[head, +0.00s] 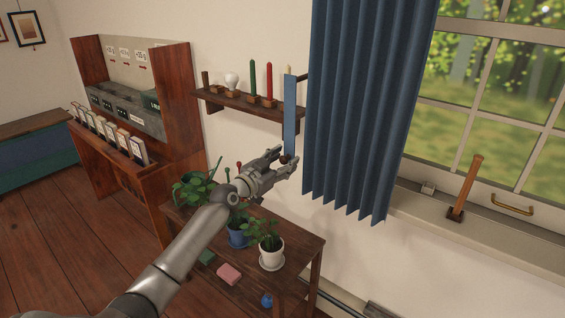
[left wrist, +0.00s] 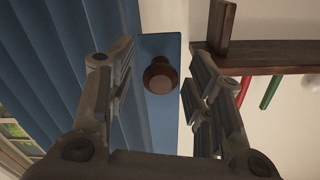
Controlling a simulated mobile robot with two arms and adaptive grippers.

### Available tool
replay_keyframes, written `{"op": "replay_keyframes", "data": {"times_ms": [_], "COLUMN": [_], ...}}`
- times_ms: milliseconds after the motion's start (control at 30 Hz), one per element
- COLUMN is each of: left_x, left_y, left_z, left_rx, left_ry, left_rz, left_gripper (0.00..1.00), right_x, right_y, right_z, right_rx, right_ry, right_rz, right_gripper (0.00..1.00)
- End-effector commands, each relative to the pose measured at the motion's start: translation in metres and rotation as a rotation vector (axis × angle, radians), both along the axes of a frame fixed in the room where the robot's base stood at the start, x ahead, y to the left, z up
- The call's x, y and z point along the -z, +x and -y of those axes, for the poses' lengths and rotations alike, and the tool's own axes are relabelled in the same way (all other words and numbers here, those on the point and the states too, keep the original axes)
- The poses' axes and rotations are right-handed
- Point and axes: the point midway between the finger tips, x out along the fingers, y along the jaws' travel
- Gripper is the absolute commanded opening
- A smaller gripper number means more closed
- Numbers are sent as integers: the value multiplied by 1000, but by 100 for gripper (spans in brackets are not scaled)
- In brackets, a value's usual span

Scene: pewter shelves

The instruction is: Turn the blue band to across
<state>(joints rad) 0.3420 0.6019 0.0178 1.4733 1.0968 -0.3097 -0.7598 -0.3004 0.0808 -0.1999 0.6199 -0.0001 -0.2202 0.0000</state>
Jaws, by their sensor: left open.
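The blue band (head: 290,112) is a narrow flat strip that hangs upright beside the blue curtain, at the right end of the wall shelf. A round brown knob (left wrist: 160,75) sits on the band near its lower end. My left gripper (head: 286,161) is at the band's lower end. In the left wrist view the open fingers (left wrist: 160,82) stand on either side of the knob, with a gap on both sides. The band (left wrist: 158,125) runs behind the knob there. My right gripper is not in view.
The blue curtain (head: 366,110) hangs close on the right. The wall shelf (head: 240,103) holds candles and a bulb. Below the arm, a wooden table (head: 297,262) carries potted plants, including one in a white pot (head: 272,260). A window sill lies at the right.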

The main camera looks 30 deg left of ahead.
Motion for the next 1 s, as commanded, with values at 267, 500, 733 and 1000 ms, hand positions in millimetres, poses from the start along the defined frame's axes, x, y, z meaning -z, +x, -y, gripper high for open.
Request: {"op": "replay_keyframes", "data": {"times_ms": [267,500,733,1000], "left_x": [0,0,0,-2], "left_y": [0,0,0,5], "left_z": [0,0,0,9], "left_rx": [0,0,0,0], "left_ry": [-1,-1,-1,-39], "left_rz": [0,0,0,-2], "left_gripper": [38,7,0,0], "right_x": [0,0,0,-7], "right_y": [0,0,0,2], "right_z": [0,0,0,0], "right_rx": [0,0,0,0], "right_ry": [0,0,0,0], "right_rz": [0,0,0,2], "right_gripper": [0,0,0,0]}}
